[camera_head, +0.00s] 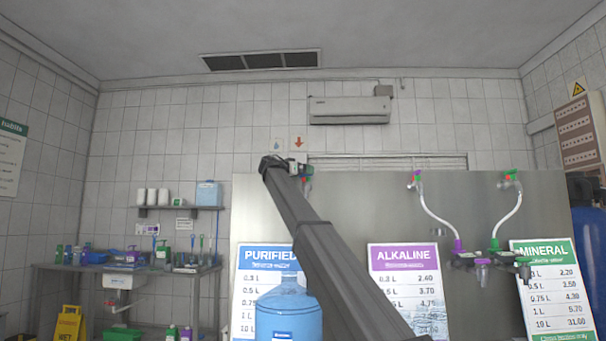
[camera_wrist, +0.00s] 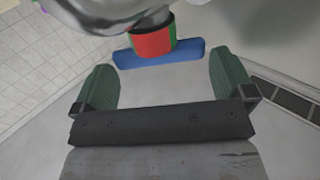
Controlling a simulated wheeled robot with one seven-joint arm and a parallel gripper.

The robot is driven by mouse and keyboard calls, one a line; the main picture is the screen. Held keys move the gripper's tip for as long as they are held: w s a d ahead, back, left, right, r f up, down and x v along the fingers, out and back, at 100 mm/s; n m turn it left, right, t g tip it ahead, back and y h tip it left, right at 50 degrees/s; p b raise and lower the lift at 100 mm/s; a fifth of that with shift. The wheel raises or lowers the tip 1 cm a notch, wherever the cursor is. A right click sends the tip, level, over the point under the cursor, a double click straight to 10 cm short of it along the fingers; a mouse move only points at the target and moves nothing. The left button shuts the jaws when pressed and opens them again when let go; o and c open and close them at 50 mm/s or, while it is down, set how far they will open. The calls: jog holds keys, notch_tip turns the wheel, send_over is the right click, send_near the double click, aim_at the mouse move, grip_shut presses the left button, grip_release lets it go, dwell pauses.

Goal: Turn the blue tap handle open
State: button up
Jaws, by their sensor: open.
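The blue tap handle (camera_wrist: 185,53) is a flat bar at the top of the wrist view. It lies between and just beyond the tips of my gripper's two green fingers (camera_wrist: 162,64). In the head view my gripper (camera_head: 300,170) is at the top of the steel panel, above the PURIFIED sign; the blue handle is not distinguishable there.
The steel panel (camera_head: 340,215) carries two other taps with white hoses, right of my arm. A large blue water bottle (camera_head: 289,312) stands below, left of my arm. PURIFIED (camera_head: 262,262), ALKALINE (camera_head: 405,262) and MINERAL (camera_head: 545,255) signs hang on the panel.

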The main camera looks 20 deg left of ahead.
jog(key=shift+w+d, duration=0.25)
jog(key=shift+w, duration=0.1)
jog(key=shift+c, duration=0.3)
jog(key=c, duration=0.5)
jog(key=shift+a+m+h, duration=0.15)
jog(key=shift+m+h, duration=0.15)
jog(key=shift+h, duration=0.1)
jog(key=shift+w+a+m+g+h, duration=0.1)
jog(key=shift+w+m+g+h, duration=0.05)
jog(key=shift+m+g+h, duration=1.4)
jog(key=shift+w+a+m+g+h, duration=0.15)
jog(key=shift+m+g+h, duration=0.85)
jog(key=shift+g, duration=1.05)
jog(key=shift+w+a+m+g+h, duration=0.1)
jog(key=shift+w+m+g+h, duration=0.1)
jog(key=shift+m+g+h, duration=1.15)
jog(key=shift+m+g+y, duration=0.3)
jog(key=shift+g, duration=0.35)
